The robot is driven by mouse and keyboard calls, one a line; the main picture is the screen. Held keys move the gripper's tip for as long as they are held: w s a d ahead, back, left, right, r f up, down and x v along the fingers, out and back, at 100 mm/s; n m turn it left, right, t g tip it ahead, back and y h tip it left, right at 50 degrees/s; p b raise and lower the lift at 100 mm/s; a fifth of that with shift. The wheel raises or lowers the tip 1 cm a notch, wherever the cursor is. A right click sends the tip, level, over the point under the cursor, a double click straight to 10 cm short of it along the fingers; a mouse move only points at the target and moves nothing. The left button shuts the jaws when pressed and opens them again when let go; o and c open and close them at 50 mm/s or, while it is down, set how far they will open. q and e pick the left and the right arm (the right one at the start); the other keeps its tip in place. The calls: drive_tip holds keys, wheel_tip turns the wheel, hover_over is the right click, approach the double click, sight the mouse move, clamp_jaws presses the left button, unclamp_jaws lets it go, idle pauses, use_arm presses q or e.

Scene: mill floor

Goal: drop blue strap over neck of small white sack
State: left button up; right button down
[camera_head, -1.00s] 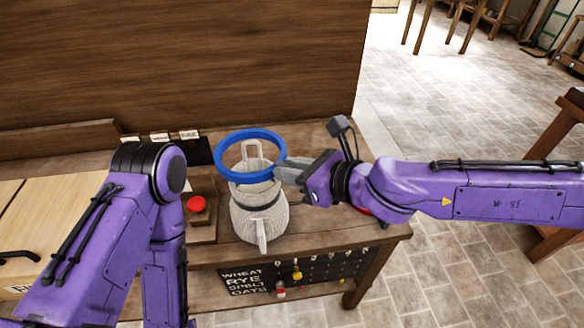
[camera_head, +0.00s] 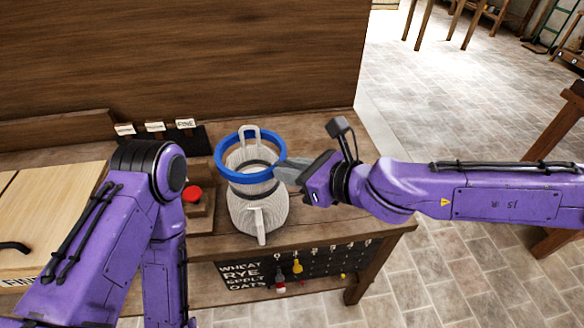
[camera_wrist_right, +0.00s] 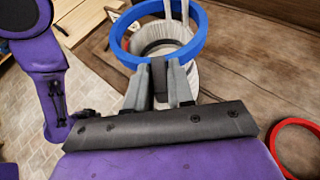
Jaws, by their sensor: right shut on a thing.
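The blue strap (camera_head: 222,171) is a stiff ring, held roughly level by my right gripper (camera_head: 282,173), which is shut on its near-right edge. It also shows in the right wrist view (camera_wrist_right: 197,45), at the fingertips (camera_wrist_right: 160,68). The small white sack (camera_head: 262,212) stands upright on the bench, with a dark band at its neck and loops at top and front. In the head view the ring appears around the sack's upper part, its top loop showing through the opening. Whether the ring touches the sack cannot be told. My left gripper is out of view.
A red button (camera_head: 192,194) on a wooden block stands left of the sack. A red ring (camera_wrist_right: 297,148) lies on the bench at the right in the wrist view. Small label cards (camera_head: 155,127) stand behind. The wooden bench (camera_head: 330,225) has bare space right of the sack.

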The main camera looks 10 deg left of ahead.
drive_tip(key=shift+f+b, duration=3.3)
drive_tip(key=shift+f, duration=0.55)
drive_tip(key=c, duration=0.9)
unclamp_jaws()
drive_tip(key=p+v, duration=0.3)
drive_tip(key=v, duration=0.7)
drive_tip(key=shift+s+d, duration=0.2)
